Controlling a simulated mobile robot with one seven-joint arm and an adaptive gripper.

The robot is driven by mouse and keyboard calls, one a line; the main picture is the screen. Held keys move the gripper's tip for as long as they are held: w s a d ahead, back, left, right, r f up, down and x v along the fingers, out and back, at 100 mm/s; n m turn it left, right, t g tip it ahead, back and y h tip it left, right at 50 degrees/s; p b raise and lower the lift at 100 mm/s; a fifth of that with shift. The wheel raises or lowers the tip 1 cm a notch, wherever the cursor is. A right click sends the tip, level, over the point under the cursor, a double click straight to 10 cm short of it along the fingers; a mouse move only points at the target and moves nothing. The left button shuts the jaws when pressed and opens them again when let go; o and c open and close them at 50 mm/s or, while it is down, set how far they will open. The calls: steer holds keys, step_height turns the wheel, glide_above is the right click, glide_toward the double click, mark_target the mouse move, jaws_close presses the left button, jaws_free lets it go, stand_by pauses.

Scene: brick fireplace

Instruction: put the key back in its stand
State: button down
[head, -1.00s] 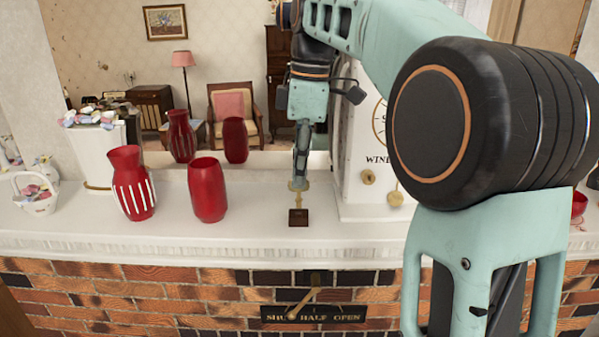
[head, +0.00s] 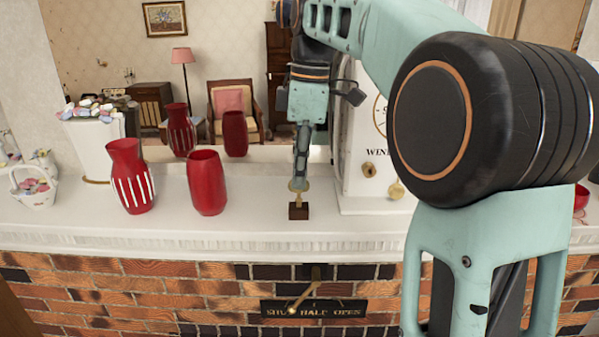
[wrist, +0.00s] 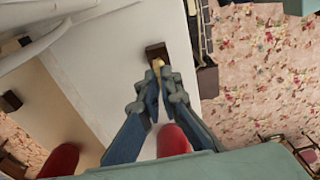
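The brass key (head: 298,187) is held at its top by my gripper (head: 300,178), and it hangs upright. The small dark brown stand (head: 299,212) sits on the white mantel, directly under the key. The key's lower end meets the top of the stand; I cannot tell how deep it is in it. In the wrist view, the fingers of my gripper (wrist: 161,80) are closed on the key (wrist: 157,65), and the brown stand (wrist: 155,50) is just beyond their tips.
A white clock (head: 360,150) stands close on the right of the stand. Two red vases, one striped (head: 131,178) and one plain (head: 206,183), stand to the left. A mirror behind reflects them. A damper plate (head: 314,308) is on the bricks below.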

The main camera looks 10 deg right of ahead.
steer(key=shift+f+b, duration=0.35)
steer(key=shift+f, duration=0.3)
steer(key=c, duration=1.6)
jaws_free()
step_height(320, 180, up, 2)
steer(key=shift+r+p, duration=0.25)
steer(key=shift+p, duration=1)
steer(key=shift+r, duration=2.25)
